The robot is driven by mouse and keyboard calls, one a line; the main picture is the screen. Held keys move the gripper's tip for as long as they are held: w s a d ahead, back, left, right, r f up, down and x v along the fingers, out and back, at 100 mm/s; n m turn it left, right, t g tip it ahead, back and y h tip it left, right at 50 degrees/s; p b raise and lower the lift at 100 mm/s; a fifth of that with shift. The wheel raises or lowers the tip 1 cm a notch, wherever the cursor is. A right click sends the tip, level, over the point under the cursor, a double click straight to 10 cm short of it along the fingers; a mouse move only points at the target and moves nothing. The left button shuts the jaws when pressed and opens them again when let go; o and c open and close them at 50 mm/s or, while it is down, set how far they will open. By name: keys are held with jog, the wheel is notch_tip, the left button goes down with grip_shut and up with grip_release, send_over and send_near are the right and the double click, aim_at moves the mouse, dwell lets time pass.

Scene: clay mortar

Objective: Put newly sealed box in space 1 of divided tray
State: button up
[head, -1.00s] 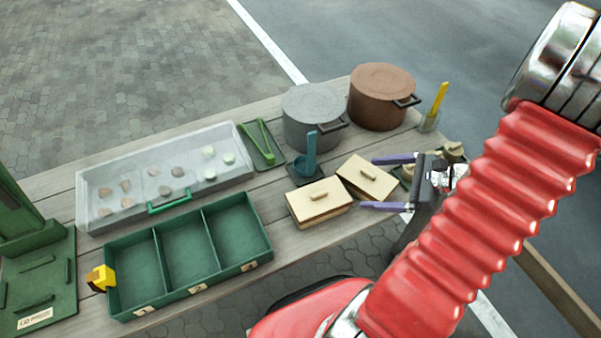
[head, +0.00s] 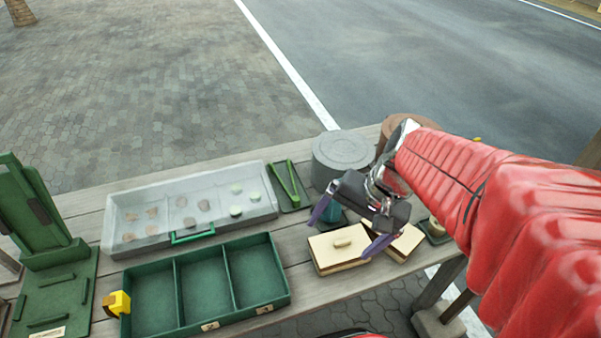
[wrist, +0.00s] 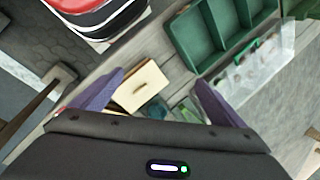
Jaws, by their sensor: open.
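The divided tray (head: 237,317) is green with three empty compartments, at the table's front left. Labels 2 and 3 show on its front; the leftmost compartment's label is out of frame. A pale wooden box (head: 326,262) with a knobbed lid sits on the table right of the tray. A second pale box (head: 410,240) is beside it, partly behind my gripper. I cannot tell which was sealed last. My gripper (head: 340,238) is open and empty above the nearer box. In the wrist view one box (wrist: 142,84) shows between the purple fingers; the tray (wrist: 187,60) is beyond.
A clear-lidded case (head: 120,232) with several small pieces stands behind the tray. Green tongs (head: 287,182), a grey pot (head: 343,157) and a brown pot (head: 400,128) stand behind the boxes. A yellow object (head: 117,303) sits at the tray's left end.

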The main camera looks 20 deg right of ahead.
jog(key=s+a+r+n+t+h, duration=0.2)
jog(key=a+r+n, duration=0.3)
jog(key=r+n, duration=0.3)
jog(key=shift+a+n+t+h, duration=0.2)
jog(key=shift+n+t+h, duration=0.1)
jog(key=shift+t+h, duration=0.35)
jog(key=shift+s+r, duration=0.1)
jog(key=shift+c, duration=0.3)
